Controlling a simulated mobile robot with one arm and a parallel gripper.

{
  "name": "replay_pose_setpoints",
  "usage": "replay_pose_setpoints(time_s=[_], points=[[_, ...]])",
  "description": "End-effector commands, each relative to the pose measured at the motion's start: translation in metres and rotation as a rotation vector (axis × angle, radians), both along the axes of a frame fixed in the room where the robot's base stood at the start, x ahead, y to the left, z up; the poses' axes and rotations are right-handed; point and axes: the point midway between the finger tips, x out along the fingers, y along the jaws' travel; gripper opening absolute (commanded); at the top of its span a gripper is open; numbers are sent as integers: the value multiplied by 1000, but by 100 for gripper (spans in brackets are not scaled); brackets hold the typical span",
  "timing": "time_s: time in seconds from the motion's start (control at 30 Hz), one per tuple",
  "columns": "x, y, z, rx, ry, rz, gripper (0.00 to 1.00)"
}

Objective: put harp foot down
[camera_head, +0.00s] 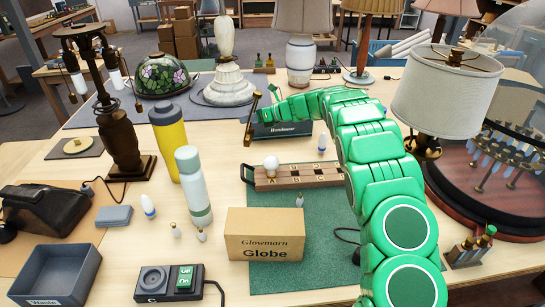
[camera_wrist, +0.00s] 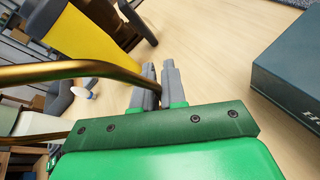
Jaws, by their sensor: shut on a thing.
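The harp curves away to the left from the fingers. In the head view the harp (camera_head: 250,127) shows as a narrow brass piece slanting down from the gripper. Its foot end cannot be made out clearly, and the green arm hides part of the area to the right.
The teal box (camera_head: 267,133) stands close below the gripper. A wooden tray (camera_head: 262,182) with a bulb lies in front. A yellow bottle (camera_head: 168,135) and bronze lamp (camera_head: 121,130) stand left. A shaded lamp (camera_head: 445,90) is right. Bare table shows left of the tray.

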Motion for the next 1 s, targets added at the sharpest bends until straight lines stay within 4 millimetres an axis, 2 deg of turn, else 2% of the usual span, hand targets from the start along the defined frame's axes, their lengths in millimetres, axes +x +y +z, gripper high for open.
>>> replay_pose_setpoints(time_s=[0.2,0.4,0.73,1.0], points=[[28,-38,-14,-9,1,-47,0],[44,-63,-23,-21,2,-79,0],[51,-77,-34,-27,5,-100,0],[51,-77,-64,-27,5,-100,0]])
